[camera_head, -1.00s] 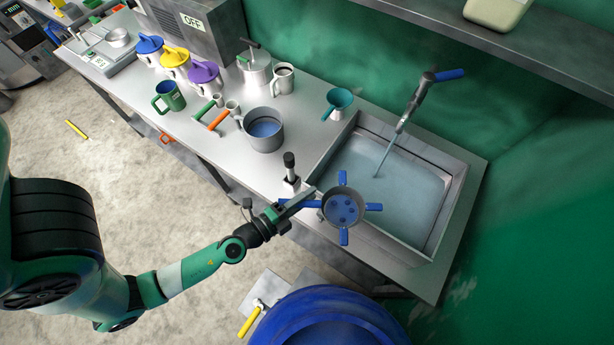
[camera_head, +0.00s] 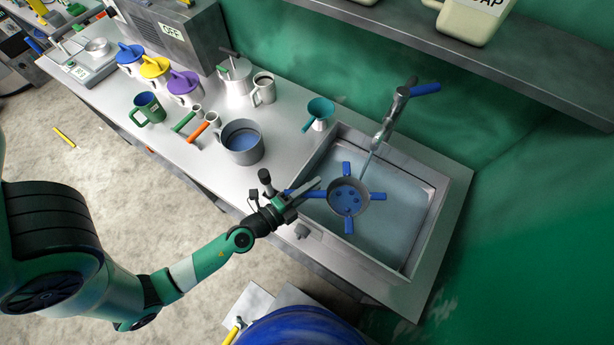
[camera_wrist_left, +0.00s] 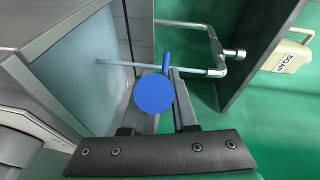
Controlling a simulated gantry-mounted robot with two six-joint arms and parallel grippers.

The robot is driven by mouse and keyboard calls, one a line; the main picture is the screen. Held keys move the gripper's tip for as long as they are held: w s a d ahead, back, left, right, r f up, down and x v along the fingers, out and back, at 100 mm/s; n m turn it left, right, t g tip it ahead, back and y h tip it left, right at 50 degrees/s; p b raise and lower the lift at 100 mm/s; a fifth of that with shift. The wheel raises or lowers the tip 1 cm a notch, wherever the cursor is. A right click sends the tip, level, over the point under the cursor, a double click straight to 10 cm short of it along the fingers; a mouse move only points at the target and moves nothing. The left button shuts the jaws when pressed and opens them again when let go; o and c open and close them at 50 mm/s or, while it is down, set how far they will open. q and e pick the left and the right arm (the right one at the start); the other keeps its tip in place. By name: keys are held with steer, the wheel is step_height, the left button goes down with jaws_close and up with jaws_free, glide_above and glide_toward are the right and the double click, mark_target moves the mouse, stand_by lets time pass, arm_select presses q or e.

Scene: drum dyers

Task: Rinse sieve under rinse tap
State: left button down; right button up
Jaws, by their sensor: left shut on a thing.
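The sieve (camera_head: 349,194) is a grey round cup with a blue perforated bottom and several blue arms. My left gripper (camera_head: 304,191) is shut on one blue arm of it and holds it over the near left part of the sink (camera_head: 397,222). The rinse tap (camera_head: 395,112) stands at the sink's back wall with a blue lever, and a thin stream falls just behind the sieve's far rim. Whether water touches the sieve I cannot tell. In the left wrist view a blue round end (camera_wrist_left: 154,94) shows between the fingers, and the tap (camera_wrist_left: 214,60) is beyond it. My right gripper is not in view.
A grey pot (camera_head: 243,142) and a teal funnel (camera_head: 319,113) stand left of the sink. Several lidded jugs and a green mug (camera_head: 149,108) are farther left. A shelf with soap (camera_head: 473,18) hangs above. A blue drum (camera_head: 310,330) is in front.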

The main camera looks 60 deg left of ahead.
arm_select(q)
steer(key=w+a, duration=0.5)
steer(key=w, duration=0.3)
stand_by(1.0)
steer(key=s+d, duration=0.2)
steer(key=s, duration=0.1)
steer(key=s+d, duration=0.2)
steer(key=s, duration=0.1)
steer(key=s+d+r, duration=0.1)
steer(key=s, duration=0.2)
steer(key=shift+d, duration=0.4)
steer(key=shift+s+d, duration=0.2)
steer(key=shift+s, duration=0.3)
